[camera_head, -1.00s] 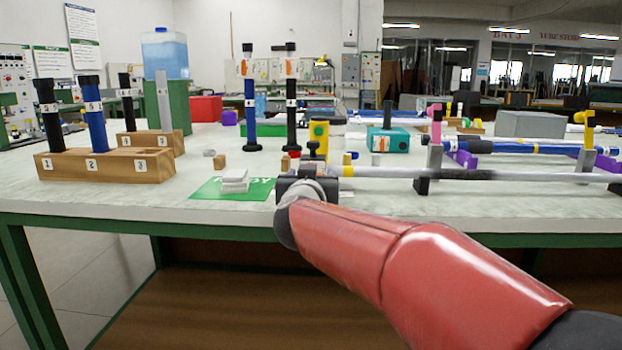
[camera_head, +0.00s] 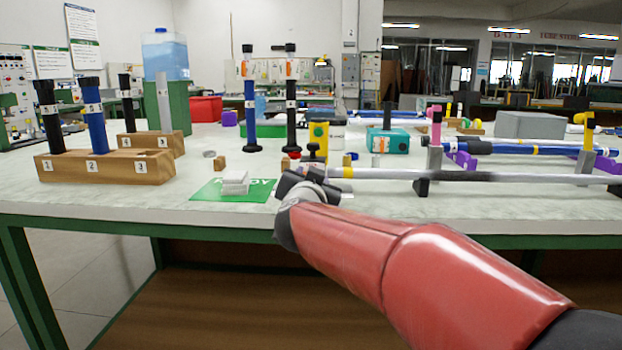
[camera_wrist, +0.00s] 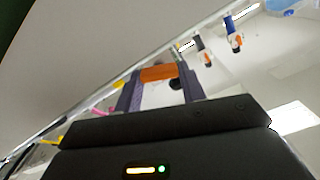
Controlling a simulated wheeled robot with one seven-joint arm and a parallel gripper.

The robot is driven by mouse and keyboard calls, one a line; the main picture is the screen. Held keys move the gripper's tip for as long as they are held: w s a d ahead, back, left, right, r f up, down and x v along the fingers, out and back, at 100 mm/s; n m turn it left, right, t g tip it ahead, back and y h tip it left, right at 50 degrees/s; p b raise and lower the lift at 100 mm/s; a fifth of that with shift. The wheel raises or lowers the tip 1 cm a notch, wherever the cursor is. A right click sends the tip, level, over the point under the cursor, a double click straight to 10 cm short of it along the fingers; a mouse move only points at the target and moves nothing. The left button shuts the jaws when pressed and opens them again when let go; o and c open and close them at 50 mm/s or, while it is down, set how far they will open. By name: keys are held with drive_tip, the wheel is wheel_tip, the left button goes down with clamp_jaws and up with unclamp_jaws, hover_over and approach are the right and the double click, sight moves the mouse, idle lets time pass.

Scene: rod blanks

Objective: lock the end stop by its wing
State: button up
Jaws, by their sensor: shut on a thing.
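My gripper (camera_wrist: 160,80) is shut on an orange wing (camera_wrist: 158,73), which spans between the two fingers in the wrist view. In the head view my gripper (camera_head: 306,186) is tilted at the table's front edge, beside the left end of a grey rod (camera_head: 390,173) with a yellow band. The wing and most of the end stop are hidden there behind my gripper and wrist. A black knob (camera_head: 313,149) shows just above the gripper. I cannot tell whether it belongs to the end stop.
A green mat (camera_head: 207,191) with stacked white plates lies left of the gripper. A wooden block (camera_head: 105,166) holding upright rods stands farther left. Black-based upright rods (camera_head: 291,110) and a teal box (camera_head: 388,140) stand behind. More rods lie on supports at right.

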drive_tip(key=shift+m, duration=0.3)
drive_tip(key=o, duration=1)
drive_tip(key=s, duration=0.7)
drive_tip(key=shift+s+a, duration=0.1)
drive_tip(key=shift+s, duration=0.3)
